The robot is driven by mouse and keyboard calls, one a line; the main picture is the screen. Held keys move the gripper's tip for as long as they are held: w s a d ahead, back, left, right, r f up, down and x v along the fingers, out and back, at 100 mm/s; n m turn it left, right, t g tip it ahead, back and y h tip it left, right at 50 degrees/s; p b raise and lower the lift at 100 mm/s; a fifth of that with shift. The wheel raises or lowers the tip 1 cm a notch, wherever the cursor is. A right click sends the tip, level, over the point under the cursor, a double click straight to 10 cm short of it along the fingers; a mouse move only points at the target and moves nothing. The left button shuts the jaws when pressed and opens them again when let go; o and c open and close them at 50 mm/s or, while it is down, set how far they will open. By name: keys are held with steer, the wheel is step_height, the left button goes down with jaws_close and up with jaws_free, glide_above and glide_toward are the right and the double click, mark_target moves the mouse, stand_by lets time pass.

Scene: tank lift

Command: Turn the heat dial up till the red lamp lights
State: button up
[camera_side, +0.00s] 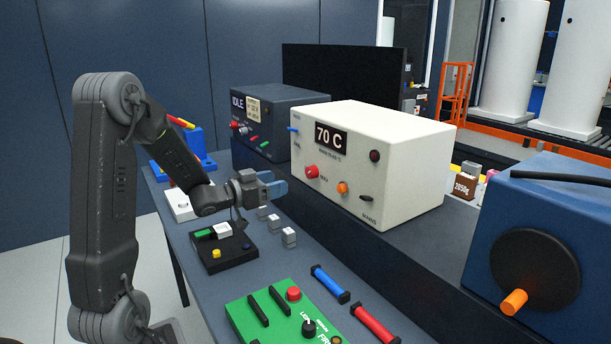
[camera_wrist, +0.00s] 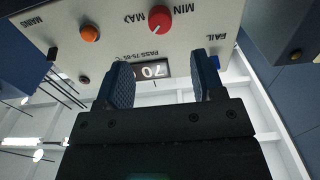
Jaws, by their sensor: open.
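The heat dial, a red knob (camera_side: 312,171) with a white pointer mark, is on the front of a cream box (camera_side: 400,165). The box's display (camera_side: 331,138) reads 70 C. A round dark-red lamp (camera_side: 375,155) at the upper right of that face looks unlit. My gripper (camera_side: 272,187) is open and empty, in front of the box's left part, apart from the dial. In the upside-down wrist view, the dial (camera_wrist: 160,20) shows beyond the gap between my blue fingertips (camera_wrist: 162,80), with MIN and MAX printed beside it.
An orange round part (camera_side: 342,188) and a black MAINS switch (camera_side: 366,198) are also on the face, with a blue piece (camera_side: 292,129) at its left edge. A dark IDLE box (camera_side: 265,115) stands behind left. Small grey blocks (camera_side: 288,237) lie below my gripper.

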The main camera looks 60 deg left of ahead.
mark_target(308, 174)
steer(key=w, duration=1)
steer(key=shift+s, duration=0.1)
steer(key=c, duration=0.9)
steer(key=shift+m, duration=1.3)
steer(key=o, duration=0.9)
steer(key=s, duration=1.4)
